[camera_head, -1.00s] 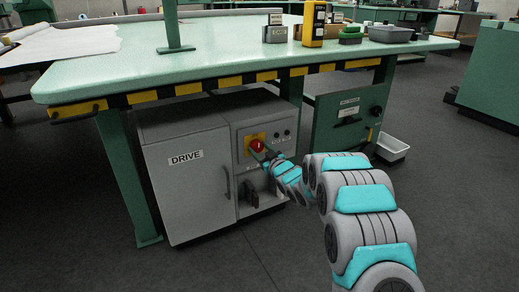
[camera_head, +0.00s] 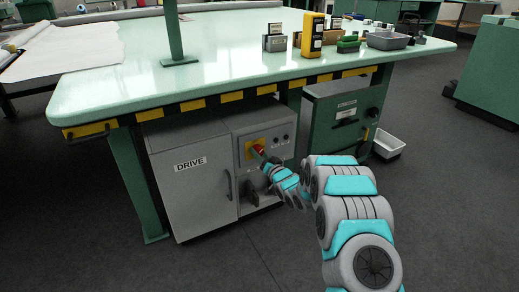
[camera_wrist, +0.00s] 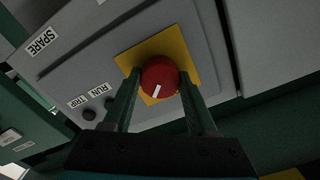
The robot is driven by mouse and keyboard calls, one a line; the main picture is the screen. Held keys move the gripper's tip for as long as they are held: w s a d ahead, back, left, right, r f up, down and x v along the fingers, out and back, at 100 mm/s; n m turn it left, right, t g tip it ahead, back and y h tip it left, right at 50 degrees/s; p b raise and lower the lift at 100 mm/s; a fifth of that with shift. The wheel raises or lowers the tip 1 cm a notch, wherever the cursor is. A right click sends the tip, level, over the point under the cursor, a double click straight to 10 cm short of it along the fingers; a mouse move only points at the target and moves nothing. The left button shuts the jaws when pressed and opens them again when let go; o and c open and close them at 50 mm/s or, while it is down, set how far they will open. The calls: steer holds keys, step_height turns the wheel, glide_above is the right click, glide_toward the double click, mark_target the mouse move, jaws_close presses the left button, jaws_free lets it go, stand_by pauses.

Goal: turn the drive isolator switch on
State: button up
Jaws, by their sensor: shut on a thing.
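The drive isolator switch is a red round knob (camera_wrist: 160,78) with a white pointer mark, on a yellow square plate (camera_wrist: 127,62) on the grey cabinet front. In the wrist view the mark slants, running down-left from the knob's middle. In the head view the knob (camera_head: 259,148) is partly covered by my gripper (camera_head: 261,154). The grey cabinet (camera_head: 190,195) is labelled DRIVE and stands under the table. In the wrist view my gripper (camera_wrist: 160,76) has one dark green finger on each side of the knob and is shut on it. The exact finger contact is hard to see.
RUN and TRIP indicators (camera_wrist: 88,114) and a SPARE label (camera_wrist: 42,42) are near the knob. The green table (camera_head: 250,75) with a striped edge overhangs the cabinet. A green cabinet (camera_head: 335,120) and white bin (camera_head: 387,144) stand to the right. Floor in front is clear.

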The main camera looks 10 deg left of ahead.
steer(key=m+p, duration=0.2)
steer(key=m, duration=0.2)
steer(key=shift+r+m, duration=0.1)
steer(key=shift+m, duration=0.2)
steer(key=shift+m+p, duration=0.85)
steer(key=shift+m, duration=1.05)
steer(key=o, duration=1.4)
steer(key=shift+c, duration=0.2)
steer(key=v, duration=0.7)
steer(key=shift+s+d+b, duration=0.25)
steer(key=shift+s+b, duration=0.05)
steer(key=shift+b, duration=0.1)
